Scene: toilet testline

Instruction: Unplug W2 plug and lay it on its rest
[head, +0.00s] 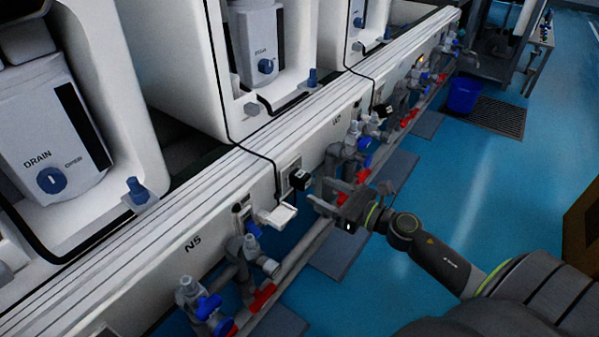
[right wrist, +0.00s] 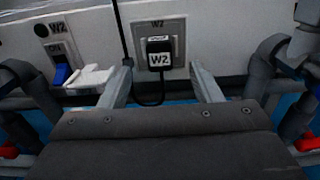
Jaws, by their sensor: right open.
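The black W2 plug (head: 300,179) sits in its socket plate (right wrist: 177,28) on the white panel. In the right wrist view the plug (right wrist: 159,58) shows a white W2 label, and its black cord hangs in a loop below and runs up on the left. My right gripper (right wrist: 162,88) is open, facing the panel. Its two fingers stand left and right of the plug and apart from it in that view. The white rest (right wrist: 90,76) is left of the plug, beside the left finger; it also shows in the head view (head: 280,214). My left gripper is out of view.
A switch with a blue rocker (right wrist: 62,74) is left of the rest. Grey pipes with blue and red valve handles (head: 262,297) run along the panel's foot on both sides. The blue floor (head: 440,190) to the right is mostly clear.

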